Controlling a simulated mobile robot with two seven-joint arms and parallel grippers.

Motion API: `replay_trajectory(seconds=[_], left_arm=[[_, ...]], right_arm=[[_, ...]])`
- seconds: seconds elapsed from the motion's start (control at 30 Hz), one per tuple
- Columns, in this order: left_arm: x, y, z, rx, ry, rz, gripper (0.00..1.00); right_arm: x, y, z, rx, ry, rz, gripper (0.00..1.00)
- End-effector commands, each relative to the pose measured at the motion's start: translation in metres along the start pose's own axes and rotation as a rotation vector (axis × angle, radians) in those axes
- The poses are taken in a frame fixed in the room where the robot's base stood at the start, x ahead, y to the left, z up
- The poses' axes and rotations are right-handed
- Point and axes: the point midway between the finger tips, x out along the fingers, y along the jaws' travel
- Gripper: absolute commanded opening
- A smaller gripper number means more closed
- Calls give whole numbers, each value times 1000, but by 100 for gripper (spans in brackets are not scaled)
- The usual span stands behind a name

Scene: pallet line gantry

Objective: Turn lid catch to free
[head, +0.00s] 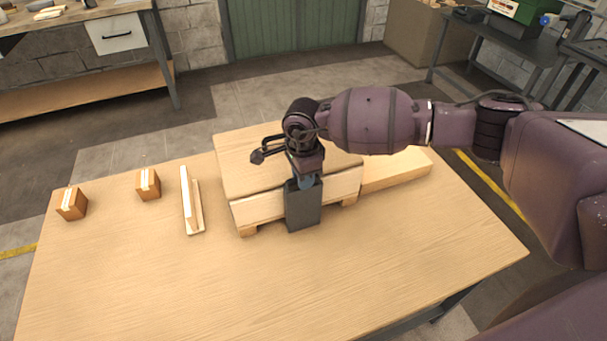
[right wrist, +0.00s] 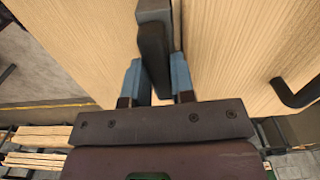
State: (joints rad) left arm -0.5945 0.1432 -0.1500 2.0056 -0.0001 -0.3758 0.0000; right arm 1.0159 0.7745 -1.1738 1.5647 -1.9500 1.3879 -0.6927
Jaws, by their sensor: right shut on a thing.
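A wooden chest (head: 247,210) with a pale lid (head: 250,150) stands on the table. My right gripper (head: 306,181) comes down over the catch from above. Its blue fingers (right wrist: 157,78) stand on both sides of the dark piece and are shut on it. In the right wrist view the dark piece leans slightly. The arm hides part of the lid. My left gripper is in no view.
On the wooden table (head: 370,260), two small brown boxes (head: 72,203) and an upright wooden piece (head: 188,200) stand left of the chest. A pale plank (head: 400,168) lies to its right. The table front is clear. A black handle (right wrist: 300,92) shows in the right wrist view.

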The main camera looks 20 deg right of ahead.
Motion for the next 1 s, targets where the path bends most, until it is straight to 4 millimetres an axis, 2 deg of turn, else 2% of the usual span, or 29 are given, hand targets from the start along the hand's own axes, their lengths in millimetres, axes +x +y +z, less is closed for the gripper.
replay_trajectory(seconds=[0.3, 0.7, 0.73, 0.87, 1.0], left_arm=[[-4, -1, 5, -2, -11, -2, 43], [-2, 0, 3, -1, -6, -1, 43], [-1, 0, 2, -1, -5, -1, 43], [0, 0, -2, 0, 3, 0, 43], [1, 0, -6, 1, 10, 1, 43]], right_arm=[[0, 0, 0, 71, 0, 0, 0], [1, 0, 0, 77, 0, 1, 0], [1, 0, 0, 77, 0, 1, 26], [0, 0, 0, 76, 0, 1, 46], [0, 0, 0, 75, 0, 0, 49]])
